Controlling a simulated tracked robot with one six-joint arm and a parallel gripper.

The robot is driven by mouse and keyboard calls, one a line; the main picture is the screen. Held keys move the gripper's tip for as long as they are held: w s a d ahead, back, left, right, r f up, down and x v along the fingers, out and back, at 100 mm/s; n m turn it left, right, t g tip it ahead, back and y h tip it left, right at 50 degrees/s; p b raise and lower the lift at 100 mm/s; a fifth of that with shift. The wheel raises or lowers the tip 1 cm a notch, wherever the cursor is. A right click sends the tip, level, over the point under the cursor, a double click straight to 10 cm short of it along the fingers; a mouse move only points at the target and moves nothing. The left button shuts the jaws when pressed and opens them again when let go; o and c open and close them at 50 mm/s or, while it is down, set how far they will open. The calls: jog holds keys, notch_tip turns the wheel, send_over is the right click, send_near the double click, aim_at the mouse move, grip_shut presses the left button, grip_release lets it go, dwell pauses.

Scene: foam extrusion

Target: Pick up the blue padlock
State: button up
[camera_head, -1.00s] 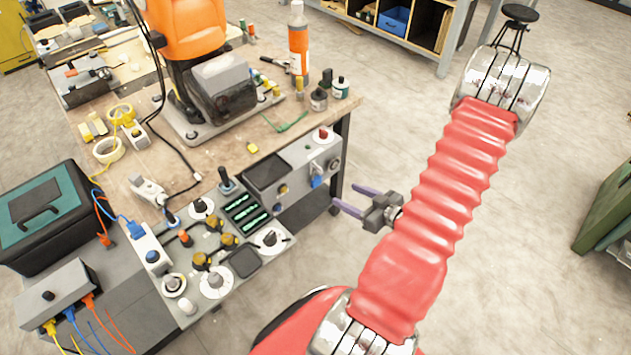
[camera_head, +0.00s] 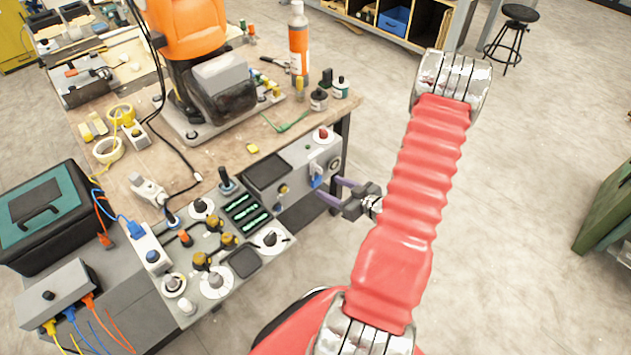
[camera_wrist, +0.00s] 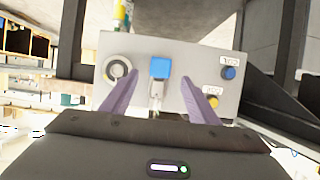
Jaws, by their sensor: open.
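The blue padlock (camera_head: 317,181) hangs on the grey front panel at the right end of the workbench. In the wrist view its blue body (camera_wrist: 160,68) shows near the middle of the panel, with a pale metal part below it. My gripper (camera_head: 332,189) is at the panel, close to the padlock. In the wrist view its two purple fingers (camera_wrist: 158,95) are open, one to each side and a little below the padlock's body. They do not grip it. How deep the fingertips reach relative to the padlock I cannot tell.
The panel (camera_wrist: 205,60) also carries a round dial (camera_wrist: 117,68) to the left, and a blue button (camera_wrist: 228,73) and a yellow button (camera_wrist: 212,101) to the right. The workbench top (camera_head: 225,160) holds tapes, bottles and an orange machine (camera_head: 188,28). Open floor lies to the right.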

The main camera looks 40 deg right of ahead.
aim_at(316, 177)
jog(key=shift+w+f, duration=0.1)
jog(key=shift+w, duration=0.25)
jog(key=shift+w, duration=0.1)
jog(key=shift+x, duration=2.55)
jog(key=shift+c, duration=0.2)
jog(key=c, duration=1.2)
jog(key=shift+r, duration=0.85)
jog(key=s, duration=1.8)
jog(key=shift+d+f, duration=0.1)
jog(key=shift+d, duration=0.1)
